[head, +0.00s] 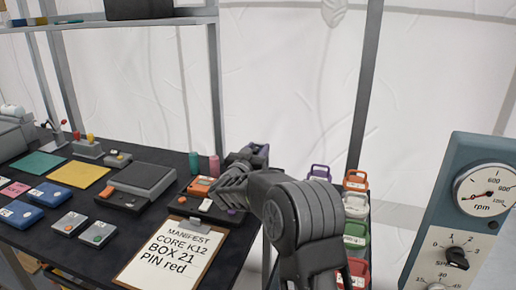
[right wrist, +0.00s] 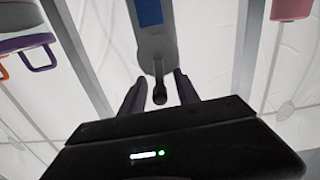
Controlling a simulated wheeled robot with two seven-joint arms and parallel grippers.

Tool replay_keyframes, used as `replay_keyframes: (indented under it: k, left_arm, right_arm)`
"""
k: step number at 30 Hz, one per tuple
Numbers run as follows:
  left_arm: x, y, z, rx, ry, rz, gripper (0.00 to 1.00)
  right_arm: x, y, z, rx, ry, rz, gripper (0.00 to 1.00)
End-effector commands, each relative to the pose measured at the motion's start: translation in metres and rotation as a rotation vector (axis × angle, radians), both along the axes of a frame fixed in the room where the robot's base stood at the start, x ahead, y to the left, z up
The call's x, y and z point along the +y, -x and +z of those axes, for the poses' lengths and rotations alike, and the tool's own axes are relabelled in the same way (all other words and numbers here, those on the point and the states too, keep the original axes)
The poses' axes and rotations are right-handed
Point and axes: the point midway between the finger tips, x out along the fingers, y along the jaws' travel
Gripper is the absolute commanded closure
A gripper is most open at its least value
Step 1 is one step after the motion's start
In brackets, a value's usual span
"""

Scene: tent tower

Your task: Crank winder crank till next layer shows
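In the right wrist view the winder (right wrist: 156,42) is a pale grey body with a blue patch. Its crank (right wrist: 159,72) is a short dark rod ending in a rounded black knob. My right gripper (right wrist: 160,86) is open, with one finger on each side of the knob and a visible gap on both sides. In the head view my right gripper (head: 232,178) is over the table's right end, and my arm hides much of what is behind it. The winder cannot be made out clearly there. My left gripper is not in view.
A clipboard manifest (head: 172,254) lies at the front of the black table (head: 95,205). A dark flat device (head: 143,181) and small boxes stand left of it.

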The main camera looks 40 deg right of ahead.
Motion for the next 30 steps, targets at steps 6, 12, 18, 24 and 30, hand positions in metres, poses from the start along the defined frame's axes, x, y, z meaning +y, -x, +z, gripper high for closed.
replay_keyframes:
  k: [6,12,18,24,30]
  left_arm:
    - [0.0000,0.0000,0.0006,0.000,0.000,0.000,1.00]
    - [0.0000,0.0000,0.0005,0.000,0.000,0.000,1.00]
    - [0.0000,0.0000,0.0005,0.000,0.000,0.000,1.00]
    - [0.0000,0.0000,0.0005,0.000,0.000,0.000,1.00]
    - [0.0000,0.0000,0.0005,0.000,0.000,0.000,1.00]
  right_arm:
    - [-0.0055,-0.0038,-0.0004,0.001,0.000,0.001,0.62]
    - [-0.0053,-0.0036,-0.0004,0.001,-0.001,0.001,0.67]
    - [-0.0052,-0.0035,-0.0003,0.000,0.000,0.001,0.84]
    - [-0.0051,-0.0035,-0.0004,0.001,-0.001,0.001,1.00]
    - [-0.0051,-0.0035,-0.0005,0.001,-0.001,0.000,1.00]
